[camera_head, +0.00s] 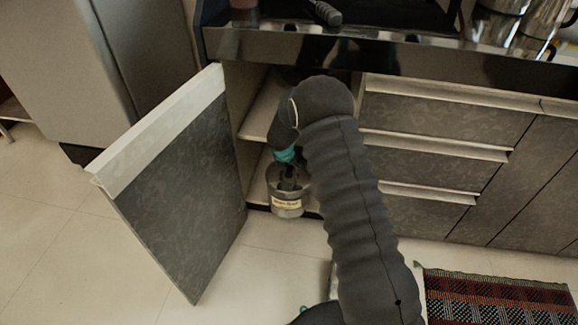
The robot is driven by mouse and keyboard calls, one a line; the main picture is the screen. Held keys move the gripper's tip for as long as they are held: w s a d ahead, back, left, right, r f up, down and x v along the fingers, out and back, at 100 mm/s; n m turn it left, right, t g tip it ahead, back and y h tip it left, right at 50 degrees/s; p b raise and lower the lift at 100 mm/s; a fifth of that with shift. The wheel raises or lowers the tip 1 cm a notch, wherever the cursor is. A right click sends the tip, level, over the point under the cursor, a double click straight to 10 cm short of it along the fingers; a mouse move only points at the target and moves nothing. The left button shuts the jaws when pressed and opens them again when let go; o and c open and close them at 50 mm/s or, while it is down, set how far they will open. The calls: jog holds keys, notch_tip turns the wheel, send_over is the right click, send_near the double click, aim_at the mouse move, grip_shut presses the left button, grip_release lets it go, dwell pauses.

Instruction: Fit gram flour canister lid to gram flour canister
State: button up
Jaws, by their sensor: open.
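The gram flour canister (287,208) is a grey, round container with a pale label. It stands upright on the bottom shelf at the front of the open cabinet. My gripper (288,186) points down at the canister's top, below a teal band on my wrist. Its fingers look dark and small there, and I cannot tell whether they touch the canister. I cannot make out the lid; the canister's top is partly covered by my gripper.
The cabinet door (180,185) is swung open on the left. An inner shelf (262,112) lies above the canister. Drawers (430,160) are on the right, below a dark counter (400,58). A striped rug (495,298) lies at lower right.

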jog(key=v, duration=1.2)
jog(key=s+d+r+m+g, duration=0.2)
jog(key=s+d+m+g, duration=0.15)
jog(key=s+m, duration=1.05)
jog(key=s+d+r+m+t, duration=0.1)
jog(key=s+d+r+m, duration=0.3)
jog(key=s+r+m, duration=0.2)
jog(key=s+d+r+m+t+y, duration=0.1)
jog(key=s+d+r+m, duration=0.3)
jog(key=s+r, duration=0.6)
jog(key=s+d+r+m+t, duration=0.3)
jog(key=s+d+r+m, duration=0.1)
jog(key=s+r+m, duration=0.4)
jog(key=shift+s+d+r+p, duration=0.4)
jog(key=shift+s+r, duration=0.2)
jog(key=shift+s, duration=0.25)
